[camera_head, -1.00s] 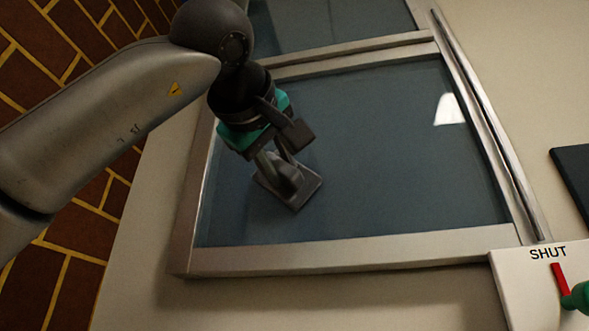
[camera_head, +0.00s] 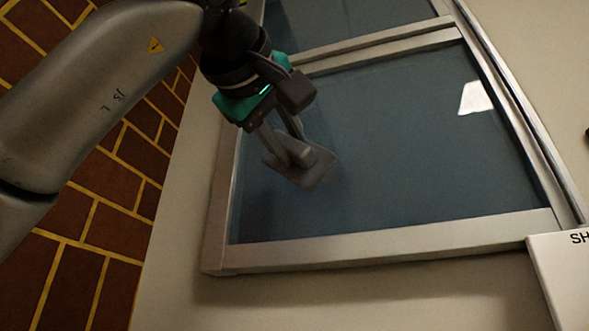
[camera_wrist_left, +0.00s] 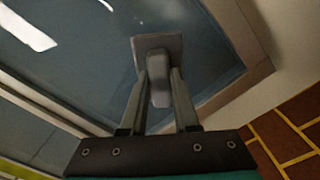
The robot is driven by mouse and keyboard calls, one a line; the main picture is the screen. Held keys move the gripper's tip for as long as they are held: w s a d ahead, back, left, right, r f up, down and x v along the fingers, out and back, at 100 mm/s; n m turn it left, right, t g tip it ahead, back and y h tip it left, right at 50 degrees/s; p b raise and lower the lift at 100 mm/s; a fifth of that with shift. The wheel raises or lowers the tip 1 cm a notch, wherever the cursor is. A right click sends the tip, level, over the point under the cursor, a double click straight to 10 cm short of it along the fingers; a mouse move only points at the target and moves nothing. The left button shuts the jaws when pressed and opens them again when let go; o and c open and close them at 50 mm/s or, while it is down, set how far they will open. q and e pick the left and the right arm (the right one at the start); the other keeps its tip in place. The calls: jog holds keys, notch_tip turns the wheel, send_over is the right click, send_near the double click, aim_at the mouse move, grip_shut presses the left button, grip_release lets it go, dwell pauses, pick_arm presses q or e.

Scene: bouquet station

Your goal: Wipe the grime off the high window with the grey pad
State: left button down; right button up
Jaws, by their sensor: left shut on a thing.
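The grey pad (camera_head: 312,172) is a flat plate with a raised grip, in front of the lower left part of the window pane (camera_head: 400,140). My left gripper (camera_head: 298,150) is shut on the pad's grip. In the left wrist view the pad (camera_wrist_left: 172,45) sits beyond the fingers (camera_wrist_left: 158,90), with the pane (camera_wrist_left: 85,65) behind it. I cannot tell whether the pad touches the glass. No distinct patch of grime shows on the pane. My right gripper is not in view.
A pale metal frame (camera_head: 400,241) surrounds the pane, with a long vertical bar (camera_head: 520,110) at its right. A white panel with lettering (camera_head: 570,270) is at the lower right. A brick wall (camera_head: 110,185) stands at the left.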

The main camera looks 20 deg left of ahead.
aim_at(296, 165)
pick_arm(q)
jog(key=shift+s, duration=0.5)
jog(key=shift+s+a, duration=0.1)
jog(key=shift+s, duration=1.45)
jog(key=shift+w, duration=0.25)
jog(key=w+p, duration=0.1)
jog(key=w, duration=0.3)
jog(key=shift+w+p, duration=0.2)
jog(key=shift+p, duration=0.2)
jog(key=shift+w+d, duration=0.2)
jog(key=shift+w, duration=0.9)
jog(key=shift+w, duration=1)
jog(key=shift+d, duration=0.1)
